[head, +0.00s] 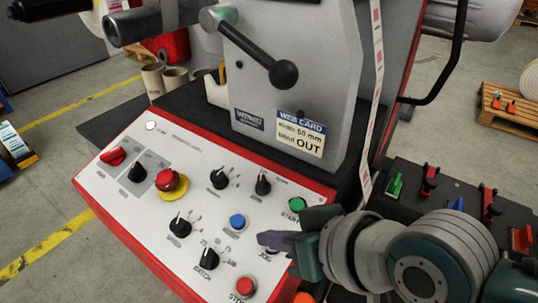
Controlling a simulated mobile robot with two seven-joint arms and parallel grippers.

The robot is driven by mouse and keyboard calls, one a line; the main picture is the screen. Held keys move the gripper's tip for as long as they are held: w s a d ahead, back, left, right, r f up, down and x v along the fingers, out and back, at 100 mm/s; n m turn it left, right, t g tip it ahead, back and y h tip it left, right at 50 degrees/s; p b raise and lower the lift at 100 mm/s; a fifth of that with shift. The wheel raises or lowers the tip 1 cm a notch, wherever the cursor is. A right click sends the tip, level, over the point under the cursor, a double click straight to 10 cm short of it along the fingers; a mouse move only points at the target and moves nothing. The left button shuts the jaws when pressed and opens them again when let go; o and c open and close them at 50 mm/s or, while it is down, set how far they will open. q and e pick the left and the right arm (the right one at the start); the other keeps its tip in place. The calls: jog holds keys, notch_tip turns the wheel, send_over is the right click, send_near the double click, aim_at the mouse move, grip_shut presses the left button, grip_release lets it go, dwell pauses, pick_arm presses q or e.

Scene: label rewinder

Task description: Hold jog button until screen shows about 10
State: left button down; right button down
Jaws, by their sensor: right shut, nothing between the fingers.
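The red-framed, light grey control panel (120,190) slopes across the lower middle of the head view. A green START button (297,204) is above and to the right, a red STOP button (246,286) is below. No screen with a number is visible. My left gripper is out of view.
A blue button (237,222), several black knobs and a red emergency stop (166,180) on yellow surround the fingers. A ball-ended lever (284,74) juts out above the panel. A dark tray (420,200) with coloured clips lies right of the panel.

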aim_at(269, 266)
jog(key=shift+f, duration=0.1)
dwell(0.3)
jog(key=shift+w+f+b, duration=0.1)
jog(key=shift+f+b, duration=0.2)
jog(key=shift+f, duration=0.05)
jog(key=shift+d+f+b, duration=0.15)
jog(key=shift+f+b, duration=0.2)
jog(key=shift+f, duration=0.05)
dwell(0.6)
jog(key=shift+r, duration=0.1)
jog(key=shift+a+r+p, duration=0.2)
jog(key=shift+r+p, duration=0.5)
jog(key=shift+p, duration=0.3)
jog(key=shift+r, duration=0.15)
jog(key=r+p, duration=0.1)
jog(key=p, duration=0.1)
jog(key=s+r+p, duration=0.1)
jog(key=r, duration=0.1)
jog(key=r+p, duration=0.1)
jog(key=p, duration=0.1)
jog(key=shift+s+a+r+p, duration=0.2)
jog(key=shift+a+r+p, duration=0.1)
jog(key=shift+a+p, duration=0.1)
